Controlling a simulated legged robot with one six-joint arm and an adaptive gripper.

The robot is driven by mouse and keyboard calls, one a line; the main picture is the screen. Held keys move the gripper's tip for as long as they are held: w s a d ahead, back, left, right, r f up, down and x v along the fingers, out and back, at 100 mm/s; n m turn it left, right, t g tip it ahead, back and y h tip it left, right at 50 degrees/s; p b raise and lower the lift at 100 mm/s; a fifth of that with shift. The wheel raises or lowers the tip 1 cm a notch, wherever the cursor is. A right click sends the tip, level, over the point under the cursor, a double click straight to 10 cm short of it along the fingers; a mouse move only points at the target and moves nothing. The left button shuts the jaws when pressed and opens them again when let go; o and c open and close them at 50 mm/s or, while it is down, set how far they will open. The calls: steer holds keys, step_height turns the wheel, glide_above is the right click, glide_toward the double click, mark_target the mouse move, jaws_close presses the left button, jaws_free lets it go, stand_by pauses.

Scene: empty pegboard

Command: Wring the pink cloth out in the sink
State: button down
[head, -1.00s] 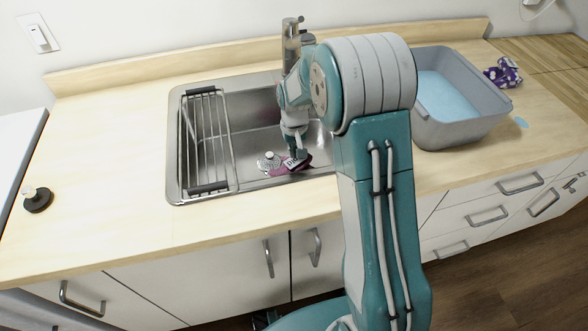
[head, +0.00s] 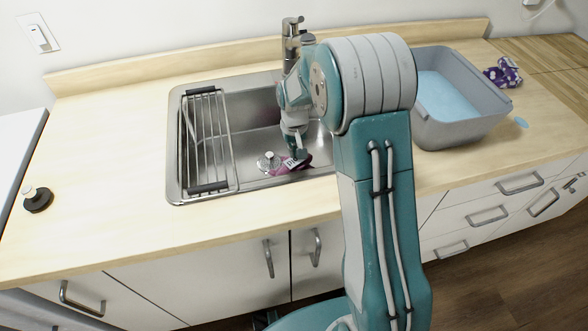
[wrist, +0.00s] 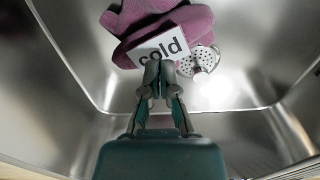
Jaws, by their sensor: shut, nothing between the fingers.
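The pink cloth (head: 293,166) lies bunched on the floor of the steel sink (head: 250,128), beside the drain. In the wrist view the cloth (wrist: 160,24) is a folded purple-pink heap with a white label reading "cold" (wrist: 160,46). My gripper (wrist: 158,66) is shut with its fingertips together at the label's lower edge. Nothing shows between the fingers; I cannot tell whether they touch the cloth. In the head view my gripper (head: 298,153) is down in the sink, just over the cloth, and partly hides it.
A wire rack (head: 207,140) spans the sink's left side. The tap (head: 291,38) stands behind it. A strainer (wrist: 202,60) lies by the cloth. A grey basin of blue water (head: 450,125) stands right, near a purple patterned cloth (head: 503,73). A black stopper (head: 38,199) is left.

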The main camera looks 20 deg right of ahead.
mark_target(294, 161)
steer(key=shift+s+f, duration=0.1)
steer(key=shift+f, duration=1.3)
stand_by(1.7)
steer(key=shift+r, duration=0.1)
step_height(294, 161, up, 20)
steer(key=shift+r, duration=0.15)
stand_by(1.5)
steer(key=s+r+t, duration=0.1)
steer(key=s+r, duration=0.3)
steer(key=s, duration=0.3)
steer(key=s+r+t, duration=0.2)
steer(key=s+r, duration=0.2)
steer(key=s, duration=0.3)
steer(key=s+f+t, duration=0.2)
steer(key=s+f, duration=0.1)
steer(key=s, duration=1.1)
steer(key=shift+t, duration=0.3)
